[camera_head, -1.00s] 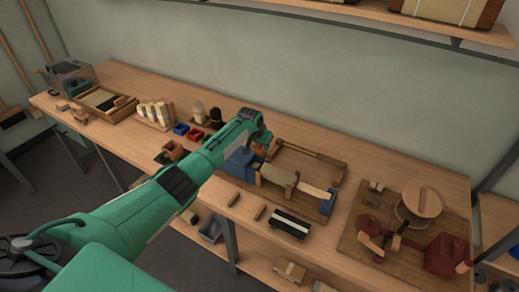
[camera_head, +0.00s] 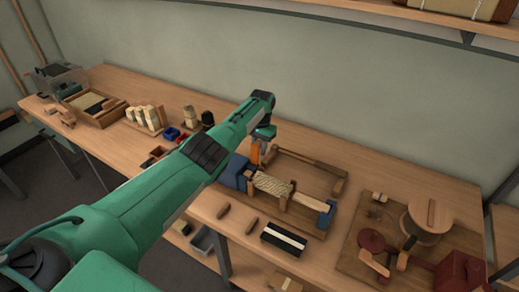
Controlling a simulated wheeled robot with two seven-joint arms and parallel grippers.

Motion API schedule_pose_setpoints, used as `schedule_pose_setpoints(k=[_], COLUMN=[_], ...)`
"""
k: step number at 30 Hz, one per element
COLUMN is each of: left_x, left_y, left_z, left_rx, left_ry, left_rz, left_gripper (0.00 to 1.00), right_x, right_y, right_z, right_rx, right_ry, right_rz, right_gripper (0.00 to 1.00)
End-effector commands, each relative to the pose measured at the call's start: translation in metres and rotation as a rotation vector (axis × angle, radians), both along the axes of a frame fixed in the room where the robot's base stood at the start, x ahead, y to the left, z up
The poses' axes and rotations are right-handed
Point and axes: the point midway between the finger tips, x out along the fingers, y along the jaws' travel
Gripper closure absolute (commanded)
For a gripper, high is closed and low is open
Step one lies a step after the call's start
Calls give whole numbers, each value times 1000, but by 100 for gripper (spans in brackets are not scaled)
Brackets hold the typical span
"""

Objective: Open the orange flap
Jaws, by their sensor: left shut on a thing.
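The orange flap (camera_head: 255,152) shows as a small upright orange piece just behind the blue block (camera_head: 234,172) of the wooden fixture, in the middle of the head view. My left gripper (camera_head: 262,153) points down at it and is shut on it; the fingertips are small and partly hidden by the arm and flap. A pale speckled piece (camera_head: 271,186) lies in the fixture between the blue block and a blue end piece (camera_head: 327,213). My right gripper is not in view.
A black-and-white block (camera_head: 284,240) and small wooden pieces lie in front. A board with a round wooden lid (camera_head: 431,216) and red parts stands right. Bins and trays stand left.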

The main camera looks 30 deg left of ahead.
Motion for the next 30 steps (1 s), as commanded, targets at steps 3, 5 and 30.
schedule_pose_setpoints(k=[3, 5, 30], left_x=[-1, -1, 3], left_y=[-1, -1, 0], left_z=[-2, -2, 20], left_rx=[-1, -1, 0], left_ry=[7, 7, 1], left_rz=[-1, -2, 0], left_gripper=[100, 100, 52], right_x=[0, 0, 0], right_y=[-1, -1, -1], right_z=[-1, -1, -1], right_rx=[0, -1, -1], right_ry=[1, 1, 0], right_rz=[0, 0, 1], right_gripper=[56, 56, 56])
